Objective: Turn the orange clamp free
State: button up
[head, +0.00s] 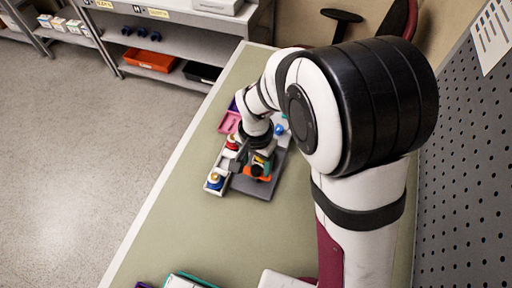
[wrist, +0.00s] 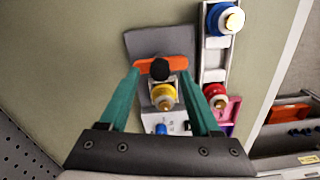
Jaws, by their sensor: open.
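The orange clamp (wrist: 179,63) is a short bar with a black round knob (wrist: 160,69) in front of its middle, on a grey plate. In the head view the orange clamp (head: 264,178) shows just below my gripper. My gripper (wrist: 159,74) is open, its two green fingers reaching to either end of the orange bar. I cannot tell whether they touch it. A yellow knob with a metal tip (wrist: 163,93) sits between the fingers, nearer my gripper's base.
A white rail beside the clamp carries a blue knob (wrist: 215,18) and a red knob (wrist: 211,89). A pink tray (wrist: 232,107) and a small blue knob (wrist: 161,129) are close by. A perforated panel (head: 465,160) stands on the right.

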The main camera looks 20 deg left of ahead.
aim_at(256, 169)
notch_tip(256, 169, up, 14)
jog(key=shift+r, duration=0.1)
